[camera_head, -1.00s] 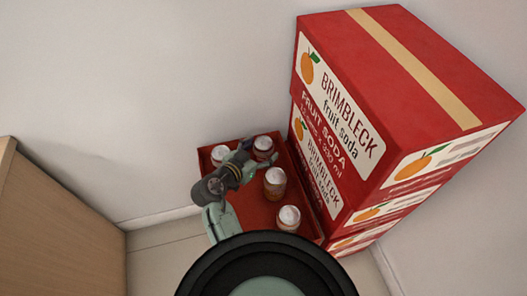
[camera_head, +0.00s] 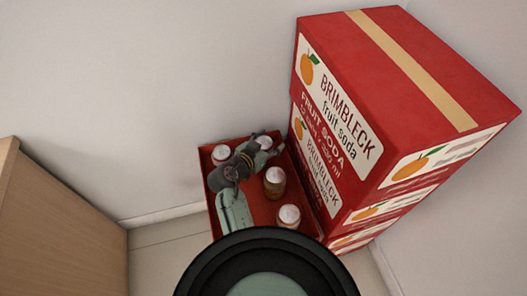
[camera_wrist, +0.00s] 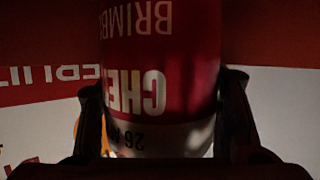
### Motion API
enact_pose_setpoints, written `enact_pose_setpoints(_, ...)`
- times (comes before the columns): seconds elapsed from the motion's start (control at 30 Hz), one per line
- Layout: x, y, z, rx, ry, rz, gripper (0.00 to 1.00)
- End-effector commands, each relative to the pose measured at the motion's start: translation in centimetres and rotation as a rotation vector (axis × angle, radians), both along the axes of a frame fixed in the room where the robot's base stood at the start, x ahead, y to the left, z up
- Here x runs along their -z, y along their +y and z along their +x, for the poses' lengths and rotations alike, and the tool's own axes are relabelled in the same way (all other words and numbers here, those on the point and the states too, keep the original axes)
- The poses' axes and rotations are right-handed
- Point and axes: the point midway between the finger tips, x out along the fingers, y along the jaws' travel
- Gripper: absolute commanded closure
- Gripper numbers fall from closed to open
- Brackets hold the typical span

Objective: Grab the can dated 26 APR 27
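The red-and-white can (camera_wrist: 160,75) fills the middle of the wrist view, its label upside down in the picture. It reads "BRIMB…" and "CHE…", and a date starting "26", followed by what looks like an M; the rest is hidden round the curve. My gripper (camera_wrist: 160,105) is open, one finger on each side of this can; contact is not clear. In the head view my gripper (camera_head: 265,148) reaches around the back right can (camera_head: 264,142), partly covering it. Other cans stand at the back left (camera_head: 221,154), the middle right (camera_head: 275,180) and the front right (camera_head: 289,215).
The cans stand in a red tray (camera_head: 262,209). Stacked red Brimbleck cartons (camera_head: 345,110) rise close along its right side. A wall (camera_head: 130,90) is behind. A wooden panel (camera_head: 60,220) stands at the left, with bare floor (camera_head: 165,245) between it and the tray.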

Motion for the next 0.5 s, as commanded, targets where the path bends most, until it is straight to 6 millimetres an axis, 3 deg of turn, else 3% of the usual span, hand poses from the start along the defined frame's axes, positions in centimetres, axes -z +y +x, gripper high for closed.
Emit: enact_pose_setpoints(0.5,-0.02,0.00,-0.02,0.000,0.000,0.000,0.80)
